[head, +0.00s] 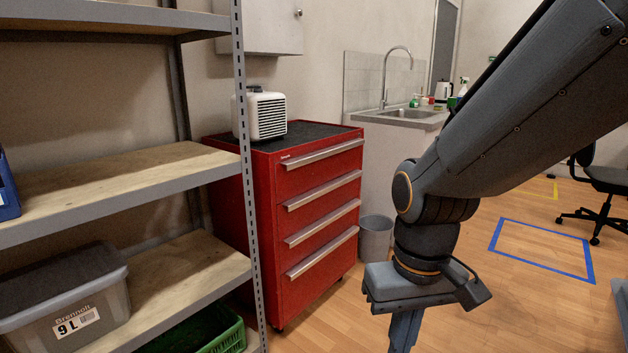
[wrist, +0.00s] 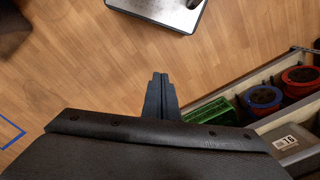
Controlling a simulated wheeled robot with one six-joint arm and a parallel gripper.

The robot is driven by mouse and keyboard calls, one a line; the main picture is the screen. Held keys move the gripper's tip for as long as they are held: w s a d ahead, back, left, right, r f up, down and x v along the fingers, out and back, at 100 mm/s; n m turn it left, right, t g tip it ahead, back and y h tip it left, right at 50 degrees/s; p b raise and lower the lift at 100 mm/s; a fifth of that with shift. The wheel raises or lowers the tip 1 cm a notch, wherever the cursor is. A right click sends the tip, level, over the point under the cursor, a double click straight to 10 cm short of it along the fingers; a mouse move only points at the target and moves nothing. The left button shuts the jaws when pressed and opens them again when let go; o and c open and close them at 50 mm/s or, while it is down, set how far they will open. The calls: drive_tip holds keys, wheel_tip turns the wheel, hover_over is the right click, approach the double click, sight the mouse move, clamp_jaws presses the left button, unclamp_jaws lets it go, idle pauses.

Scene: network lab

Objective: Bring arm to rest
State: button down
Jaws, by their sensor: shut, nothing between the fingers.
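My arm (head: 520,105) reaches in from the upper right of the head view and bends down at the wrist. My gripper (head: 404,330) points down in front of the red drawer cabinet, with its fingertips cut off by the lower edge. In the wrist view the fingers of my gripper (wrist: 158,92) are together over the wood floor, with nothing between them.
A metal shelf (head: 180,172) with a grey box (head: 60,300) and green crate (head: 205,335) stands left. The red drawer cabinet (head: 318,215) carries a white heater (head: 262,115). A grey bin (head: 375,238) stands beside it. Blue floor tape (head: 540,226) and an office chair (head: 605,180) are right.

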drive_tip(key=d+r+m+p, duration=0.2)
drive_tip(key=d+r+p, duration=0.4)
drive_tip(key=p, duration=0.5)
drive_tip(key=shift+s+d+r, duration=0.25)
drive_tip(key=shift+s+r, duration=0.15)
drive_tip(key=shift+r, duration=0.15)
